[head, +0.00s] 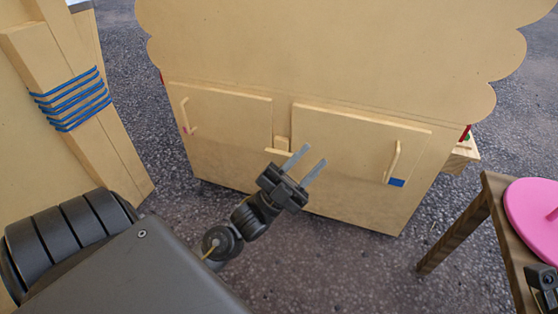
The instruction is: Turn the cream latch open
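The cream latch (278,152) shows as a small pale bar at the gap between the two cabinet doors, below a small wooden block (282,142). Its right end is close to or behind a finger of my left gripper, so I cannot tell whether they touch. My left gripper (309,156) is open, with two grey fingers apart and nothing seen between them. It is in front of the right door's lower left part. A dark part at the right edge seems to be of my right arm; its fingers are not clear.
The wooden cabinet has a left door (230,118) and a right door (350,145), both looking closed, each with a bar handle. A post with blue cord (72,100) stands left. A brown table (490,215) with a pink round thing (530,215) stands right.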

